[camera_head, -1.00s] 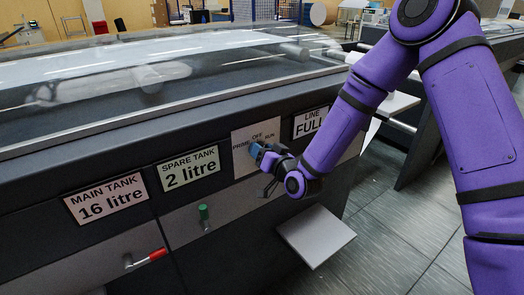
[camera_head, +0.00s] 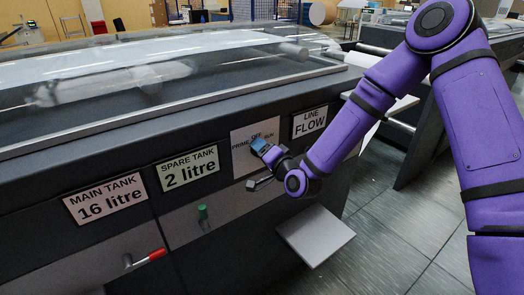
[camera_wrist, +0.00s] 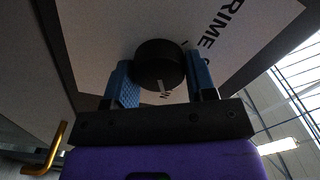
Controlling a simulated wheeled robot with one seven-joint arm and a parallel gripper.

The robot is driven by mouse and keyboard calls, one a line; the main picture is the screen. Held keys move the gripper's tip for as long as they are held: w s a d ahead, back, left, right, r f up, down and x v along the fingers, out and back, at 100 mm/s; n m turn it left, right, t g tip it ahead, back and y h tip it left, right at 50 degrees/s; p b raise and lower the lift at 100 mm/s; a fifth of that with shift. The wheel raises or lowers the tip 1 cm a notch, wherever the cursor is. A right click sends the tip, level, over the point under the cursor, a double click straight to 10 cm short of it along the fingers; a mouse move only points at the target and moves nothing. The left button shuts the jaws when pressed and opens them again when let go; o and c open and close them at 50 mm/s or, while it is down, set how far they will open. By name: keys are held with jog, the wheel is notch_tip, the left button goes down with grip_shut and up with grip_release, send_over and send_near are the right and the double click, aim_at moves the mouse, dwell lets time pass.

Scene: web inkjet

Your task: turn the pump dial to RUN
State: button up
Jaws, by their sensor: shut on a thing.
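The pump dial (camera_wrist: 158,62) is a round black knob in the wrist view. My gripper (camera_head: 259,147) has its blue fingers on either side of the knob and is shut on it. In the head view the gripper covers the dial. The white dial plate (camera_head: 242,170) carries PRIME at left, OFF at top and RUN (camera_head: 268,135) at right. PRIME (camera_wrist: 218,28) shows large in the wrist view. A pale mark shows at the knob's lower edge there; I cannot tell surely which setting the dial points to.
The line sign (camera_head: 309,123) reads LINE FLOW. Signs for the main tank (camera_head: 106,197), 16 litre, and spare tank (camera_head: 188,168), 2 litre, are further left. A green-knobbed valve (camera_head: 203,213) and a red-handled lever (camera_head: 147,259) stick out below. A grey shelf (camera_head: 316,236) juts out beneath my gripper.

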dwell(0.4)
jog(key=o, duration=0.9)
jog(key=v, duration=1.1)
jog(key=shift+w, duration=0.15)
